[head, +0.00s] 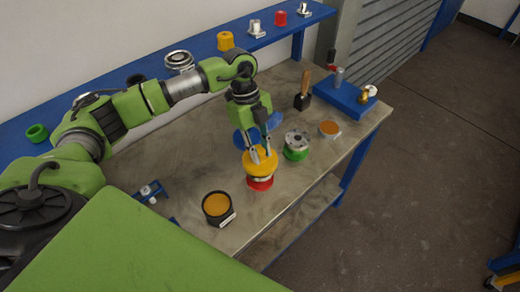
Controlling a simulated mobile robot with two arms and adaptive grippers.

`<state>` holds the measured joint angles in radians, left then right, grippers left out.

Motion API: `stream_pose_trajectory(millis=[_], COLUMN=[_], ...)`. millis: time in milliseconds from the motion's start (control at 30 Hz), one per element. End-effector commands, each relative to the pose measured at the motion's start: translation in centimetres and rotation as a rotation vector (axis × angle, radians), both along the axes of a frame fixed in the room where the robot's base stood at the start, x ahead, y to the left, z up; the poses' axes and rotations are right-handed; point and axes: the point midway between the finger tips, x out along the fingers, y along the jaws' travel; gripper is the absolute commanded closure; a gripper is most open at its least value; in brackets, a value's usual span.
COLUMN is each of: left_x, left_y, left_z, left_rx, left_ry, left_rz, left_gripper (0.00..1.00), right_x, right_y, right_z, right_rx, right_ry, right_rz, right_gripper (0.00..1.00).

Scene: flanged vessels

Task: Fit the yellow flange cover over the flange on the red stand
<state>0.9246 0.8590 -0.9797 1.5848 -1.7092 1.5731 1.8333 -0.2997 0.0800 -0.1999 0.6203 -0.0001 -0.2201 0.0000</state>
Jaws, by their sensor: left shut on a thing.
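The yellow flange cover (261,166) is in the grip of my left gripper (262,155), whose fingers point down and close on its top. The cover is directly above the red stand (260,184), and a little grey metal shows between them. I cannot tell whether the cover rests on the flange or is just above it. The flange itself is mostly hidden under the cover. My right gripper is not in view.
A green stand with a bare metal flange (297,140) is close on the right. A blue stand (241,140) is partly hidden behind my gripper. A black tub with orange contents (217,205) stands in front at left. A blue shelf (200,53) runs along the back.

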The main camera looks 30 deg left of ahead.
Motion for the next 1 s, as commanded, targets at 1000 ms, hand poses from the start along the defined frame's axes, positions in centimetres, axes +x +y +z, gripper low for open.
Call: stream_pose_trajectory(millis=[1000], left_x=[0.0], left_y=[0.0], left_z=[-3.2], left_rx=[0.000], left_ry=[0.001], left_rz=[-0.001], left_gripper=[1.00], right_x=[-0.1], right_y=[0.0], right_z=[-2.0], right_rx=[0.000], right_ry=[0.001], right_rz=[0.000], right_gripper=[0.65])
